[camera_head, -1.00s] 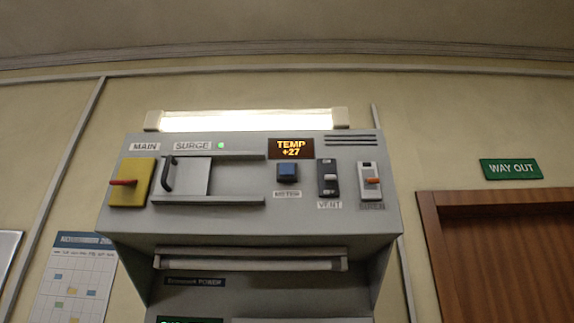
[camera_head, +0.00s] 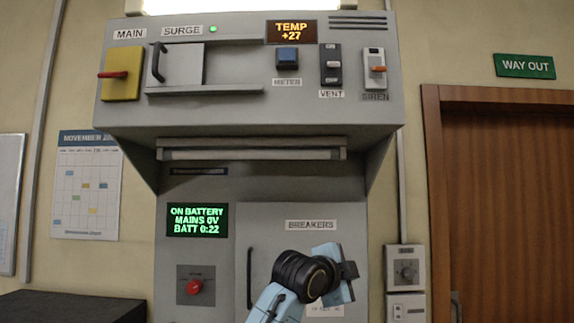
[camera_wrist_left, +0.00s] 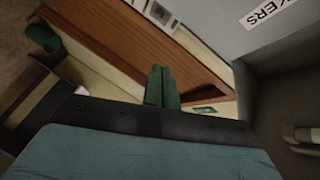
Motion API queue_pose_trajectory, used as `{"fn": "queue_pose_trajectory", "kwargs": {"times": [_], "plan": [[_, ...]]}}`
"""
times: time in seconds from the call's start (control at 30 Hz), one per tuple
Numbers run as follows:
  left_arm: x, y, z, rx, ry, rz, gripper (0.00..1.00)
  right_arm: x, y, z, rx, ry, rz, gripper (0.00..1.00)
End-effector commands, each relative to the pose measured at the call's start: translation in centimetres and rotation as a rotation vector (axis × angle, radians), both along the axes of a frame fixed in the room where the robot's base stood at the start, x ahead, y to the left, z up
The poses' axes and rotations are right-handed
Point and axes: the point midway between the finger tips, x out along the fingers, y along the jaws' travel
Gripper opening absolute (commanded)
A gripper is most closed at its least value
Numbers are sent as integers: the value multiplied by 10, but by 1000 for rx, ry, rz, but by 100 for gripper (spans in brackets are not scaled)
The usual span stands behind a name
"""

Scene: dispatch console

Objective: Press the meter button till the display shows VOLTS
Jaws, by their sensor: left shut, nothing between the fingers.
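The meter button (camera_head: 287,59) is a blue square on the console's upper panel, with a METER label below it. The small display (camera_head: 291,32) above the button reads TEMP +27 in orange. My left gripper (camera_head: 347,271) is low in front of the breakers door, well below and to the right of the button. Its two fingers show closed together in the left wrist view (camera_wrist_left: 162,87), with nothing between them. The button is not in the left wrist view. My right gripper is in neither view.
A vent switch (camera_head: 331,66) and a siren switch (camera_head: 375,68) sit right of the button. A sliding cover with a handle (camera_head: 158,62) and a yellow main switch (camera_head: 121,74) are left. A bar (camera_head: 250,154) runs under the overhanging panel. A red knob (camera_head: 194,287) is lower left.

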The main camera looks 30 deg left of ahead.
Motion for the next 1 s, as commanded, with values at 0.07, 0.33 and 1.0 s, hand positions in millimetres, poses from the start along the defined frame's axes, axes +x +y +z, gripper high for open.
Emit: {"fn": "queue_pose_trajectory", "kwargs": {"times": [0.07, 0.33, 1.0], "plan": [[-7, 2, 46, 43, -60, -9, 0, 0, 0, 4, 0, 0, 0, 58], [-45, 6, 175, 193, -234, -31, 0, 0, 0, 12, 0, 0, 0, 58], [-217, 15, 426, 567, -631, 22, 0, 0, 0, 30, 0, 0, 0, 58]]}}
